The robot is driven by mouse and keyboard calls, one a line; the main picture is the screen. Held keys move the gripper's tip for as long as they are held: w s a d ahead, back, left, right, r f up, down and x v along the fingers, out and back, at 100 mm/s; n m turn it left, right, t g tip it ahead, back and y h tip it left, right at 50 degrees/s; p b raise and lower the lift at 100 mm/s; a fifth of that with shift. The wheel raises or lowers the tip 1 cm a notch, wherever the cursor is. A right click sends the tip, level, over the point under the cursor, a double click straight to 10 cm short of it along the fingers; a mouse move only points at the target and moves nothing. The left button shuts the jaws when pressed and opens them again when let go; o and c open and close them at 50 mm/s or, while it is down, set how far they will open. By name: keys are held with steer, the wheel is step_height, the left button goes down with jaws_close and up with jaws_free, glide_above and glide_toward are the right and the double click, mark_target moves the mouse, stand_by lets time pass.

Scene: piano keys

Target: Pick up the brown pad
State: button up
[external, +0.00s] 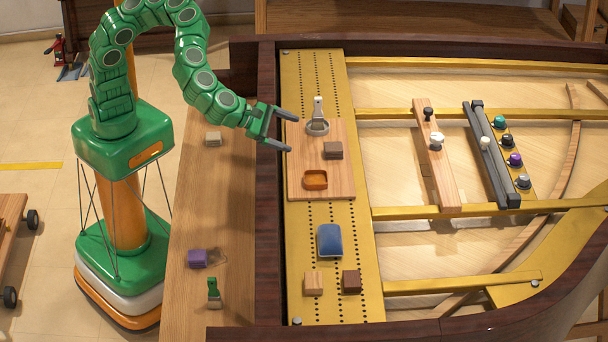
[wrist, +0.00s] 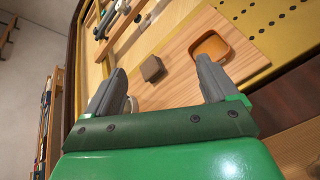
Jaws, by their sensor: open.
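A grey-brown block (external: 333,150) lies on the wooden board, behind the orange tray; it also shows in the wrist view (wrist: 152,69). A darker brown block (external: 351,280) sits at the near end of the gold plate. I cannot tell for certain which of the two is the brown pad. My gripper (external: 288,131) is open and empty, with its fingers pointing right at the board's left edge. In the wrist view the grey-brown block shows between my gripper's fingers (wrist: 158,80), beyond their tips and apart from them.
The board (external: 338,187) also holds an orange tray (external: 315,179) and an upright metal piece on a ring (external: 318,120). A blue cushion (external: 329,241) and a light wood block (external: 313,283) lie nearer. A dark wooden rim (external: 266,220) runs along the left.

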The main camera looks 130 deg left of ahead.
steer(key=s+a+r+n, duration=0.1)
steer(key=a+n, duration=0.6)
steer(key=a, duration=0.4)
glide_toward(331, 146)
steer(key=a+f, duration=0.1)
steer(key=w+a+f, duration=0.1)
steer(key=shift+f, duration=0.3)
steer(key=shift+w+a+f, duration=0.35)
steer(key=shift+w, duration=0.15)
steer(key=shift+w+a+f+t+y, duration=0.1)
steer(key=shift+w+a+t+y, duration=0.2)
steer(key=shift+w+a, duration=0.15)
steer(key=shift+w+a+f, duration=0.15)
steer(key=shift+w+a, duration=0.35)
steer(key=shift+w, duration=0.2)
steer(key=shift+w+a+f, duration=0.1)
steer(key=shift+w+a, duration=0.35)
steer(key=shift+w, duration=0.2)
steer(key=shift+x, duration=1.05)
steer(key=c, duration=1)
steer(key=shift+c, duration=0.2)
